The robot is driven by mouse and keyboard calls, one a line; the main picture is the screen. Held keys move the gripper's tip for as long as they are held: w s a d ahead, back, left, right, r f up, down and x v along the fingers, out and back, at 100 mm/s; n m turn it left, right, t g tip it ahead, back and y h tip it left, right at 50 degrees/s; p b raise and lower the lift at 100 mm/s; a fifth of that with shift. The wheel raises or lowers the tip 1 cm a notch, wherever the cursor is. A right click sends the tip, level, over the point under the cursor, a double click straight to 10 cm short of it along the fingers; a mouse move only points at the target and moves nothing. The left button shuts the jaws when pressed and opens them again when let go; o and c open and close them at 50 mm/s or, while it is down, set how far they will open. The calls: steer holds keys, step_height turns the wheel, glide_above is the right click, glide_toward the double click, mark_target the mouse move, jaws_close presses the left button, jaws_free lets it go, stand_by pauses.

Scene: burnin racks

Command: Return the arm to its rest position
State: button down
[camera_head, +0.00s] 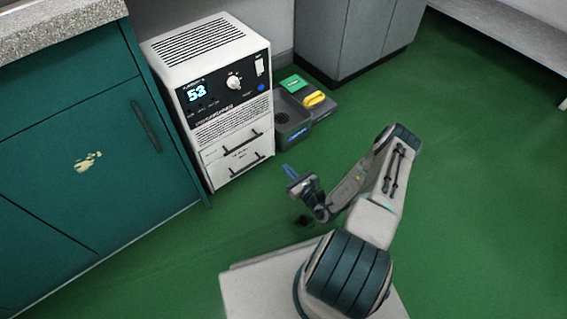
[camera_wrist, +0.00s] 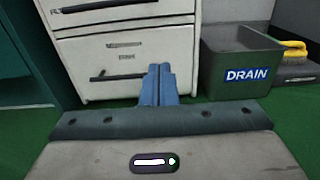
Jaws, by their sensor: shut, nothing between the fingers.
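My arm reaches forward from my base in the head view, bent low over the green floor. My gripper (camera_head: 289,171) is at its far end, in front of the white rack unit (camera_head: 212,90) and apart from it. In the wrist view my gripper (camera_wrist: 159,72) shows two blue fingers pressed together with nothing between them. They point toward the unit's lower drawer (camera_wrist: 125,62), which looks closed. My fingers partly cover the drawer's front.
A grey bin marked DRAIN (camera_wrist: 243,65) stands right of the unit. A yellow-bristled brush (camera_head: 314,99) and a green item (camera_head: 293,83) lie by it. A teal cabinet (camera_head: 90,160) stands at left, grey cabinets (camera_head: 355,40) behind. Open green floor (camera_head: 470,190) lies at right.

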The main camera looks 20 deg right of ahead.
steer(key=shift+s+d, duration=0.2)
steer(key=s+a+r+n+g+y+p, duration=0.1)
steer(key=a+r+n+g+y+p, duration=0.35)
steer(key=r, duration=0.95)
steer(key=s+a+r+n+g+y+p, duration=0.1)
steer(key=s+a+r+n+g+p, duration=0.15)
steer(key=r+n+g+p, duration=0.75)
steer(key=s+a+r+n+g+y+p, duration=0.1)
steer(key=a+r+n+y, duration=0.3)
steer(key=r, duration=1.3)
steer(key=s+d+r+n+h+p, duration=0.1)
steer(key=s+r+n+h+p, duration=0.3)
steer(key=r, duration=0.9)
steer(key=s+d+r+n+t+h+p, duration=0.1)
steer(key=s+r+n+h+p, duration=0.4)
steer(key=r, duration=0.9)
steer(key=s+d+r+n+h+p, duration=0.2)
steer(key=s+r+n+h+p, duration=0.2)
steer(key=s+r+p, duration=0.5)
steer(key=shift+d+r+h+p, duration=0.2)
steer(key=shift+r+h+p, duration=1.15)
steer(key=shift+r, duration=0.85)
steer(key=c, duration=2.1)
jaws_free()
steer(key=shift+c, duration=0.2)
